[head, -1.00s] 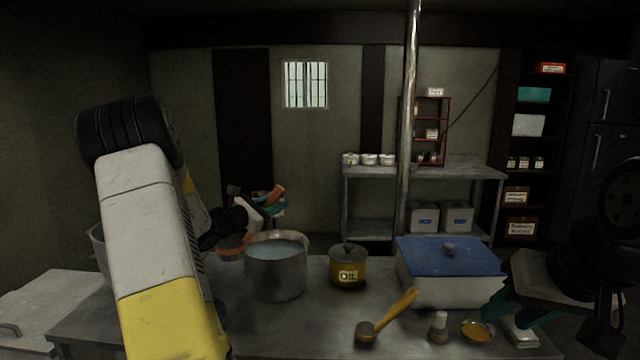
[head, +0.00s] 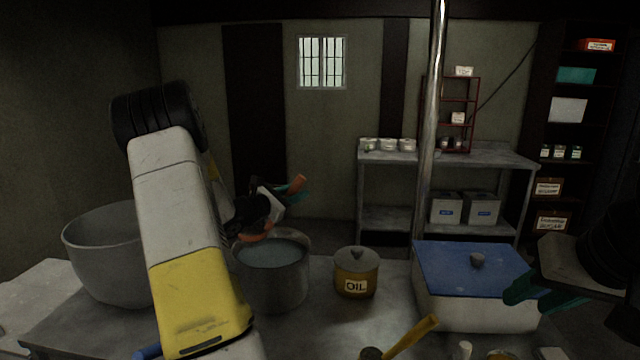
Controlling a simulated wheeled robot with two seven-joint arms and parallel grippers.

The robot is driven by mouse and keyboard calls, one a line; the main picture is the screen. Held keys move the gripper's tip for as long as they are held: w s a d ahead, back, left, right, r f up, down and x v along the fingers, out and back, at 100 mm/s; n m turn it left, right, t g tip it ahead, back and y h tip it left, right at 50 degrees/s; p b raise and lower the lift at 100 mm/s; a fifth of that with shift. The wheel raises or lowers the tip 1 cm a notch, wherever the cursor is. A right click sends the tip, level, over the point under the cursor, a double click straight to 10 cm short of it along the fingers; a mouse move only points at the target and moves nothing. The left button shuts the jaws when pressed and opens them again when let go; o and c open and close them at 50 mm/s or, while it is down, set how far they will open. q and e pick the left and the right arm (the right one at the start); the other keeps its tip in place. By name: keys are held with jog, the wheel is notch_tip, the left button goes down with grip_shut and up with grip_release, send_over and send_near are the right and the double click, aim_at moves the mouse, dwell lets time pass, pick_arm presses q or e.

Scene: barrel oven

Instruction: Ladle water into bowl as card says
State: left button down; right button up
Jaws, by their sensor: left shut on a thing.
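My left gripper (head: 290,197), with teal fingertips, is shut on an orange-handled tool, apparently the ladle (head: 297,184), behind and above the pot. A copper-orange part, likely the ladle's cup, shows at the pot's back left rim; whether it touches the water cannot be told. The grey metal pot (head: 272,292) holds water (head: 272,253). A large grey bowl (head: 100,262) stands at the left, partly hidden by my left arm. My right gripper (head: 517,292) is at the right by the blue-lidded box; its opening cannot be made out. No readable card shows.
A yellow-brown OIL pot (head: 356,275) stands right of the water pot. A blue-lidded box (head: 475,300) is further right. A yellow-handled tool (head: 415,338) lies at the front edge. A metal pole (head: 432,130) rises behind the table. A shelf table (head: 450,158) stands at the back.

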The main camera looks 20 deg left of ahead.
aim_at(297, 180)
pick_arm(q)
notch_tip(297, 180, down, 11)
dwell(0.7)
dwell(0.9)
notch_tip(297, 180, up, 15)
jog(key=shift+f, duration=0.2)
dwell(0.5)
dwell(0.4)
